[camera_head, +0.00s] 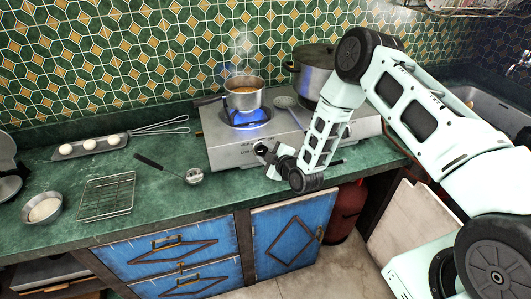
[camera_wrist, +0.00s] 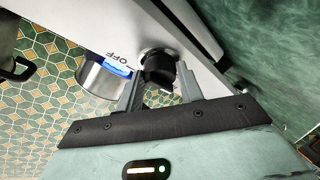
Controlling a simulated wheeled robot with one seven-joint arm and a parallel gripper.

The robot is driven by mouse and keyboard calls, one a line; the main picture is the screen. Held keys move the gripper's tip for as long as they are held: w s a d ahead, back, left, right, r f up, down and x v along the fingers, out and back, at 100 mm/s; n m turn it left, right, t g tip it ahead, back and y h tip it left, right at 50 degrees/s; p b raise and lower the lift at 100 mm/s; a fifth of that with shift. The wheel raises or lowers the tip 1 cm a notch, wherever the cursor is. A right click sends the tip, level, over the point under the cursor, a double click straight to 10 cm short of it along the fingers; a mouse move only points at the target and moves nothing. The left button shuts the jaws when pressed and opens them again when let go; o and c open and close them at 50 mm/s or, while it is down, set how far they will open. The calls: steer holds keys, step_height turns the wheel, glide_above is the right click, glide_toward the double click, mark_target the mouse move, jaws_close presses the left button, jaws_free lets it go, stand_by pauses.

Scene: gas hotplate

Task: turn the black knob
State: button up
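The black knob (camera_wrist: 159,69) is in the wrist view, on the pale front panel of the gas hotplate, by an OFF marking. My gripper (camera_wrist: 160,76) is at the knob, with one finger on each side of it. The fingers stand apart; I cannot tell whether they press on the knob or leave a small gap. In the head view my gripper (camera_head: 268,154) is at the front of the gas hotplate (camera_head: 228,157), and the arm hides part of that front. A blue flame (camera_head: 245,116) burns under the saucepan.
A steaming saucepan (camera_head: 244,92) stands on the lit burner, its handle to the left. A ladle (camera_head: 194,176), a wire rack (camera_head: 107,196) and a small bowl (camera_head: 43,208) lie on the green counter at left.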

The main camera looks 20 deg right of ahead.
steer(key=shift+f+m+b, duration=0.15)
steer(key=shift+m+b, duration=0.25)
steer(key=shift+b, duration=0.15)
steer(key=shift+a+f+m+t+h+b, duration=0.15)
steer(key=shift+m+t+h+b, duration=0.3)
steer(key=shift+m+b, duration=0.75)
steer(key=m+h+b, duration=0.1)
steer(key=m+b, duration=0.1)
steer(key=m+h+b, duration=0.1)
steer(key=m, duration=0.2)
steer(key=m+t+h+b, duration=0.1)
steer(key=m+b, duration=0.1)
steer(key=shift+a+m+b, duration=0.25)
steer(key=shift+m+b, duration=0.1)
steer(key=shift+m, duration=0.05)
steer(key=m+h+b, duration=0.1)
steer(key=m, duration=0.1)
steer(key=m+h+b, duration=0.1)
steer(key=m, duration=0.2)
steer(key=shift+a+m+g+h+b, duration=0.2)
steer(key=shift+m+g+h+b, duration=0.05)
steer(key=shift+m+b, duration=0.1)
steer(key=shift+a+r+m+g+h+b, duration=0.15)
steer(key=shift+m+g+h+b, duration=0.25)
steer(key=shift+m, duration=0.9)
steer(key=shift+d+r+m+g+h+b, duration=0.15)
steer(key=shift+m+h+b, duration=0.35)
steer(key=shift+m, duration=0.75)
steer(key=shift+a, duration=0.1)
steer(key=o, duration=1)
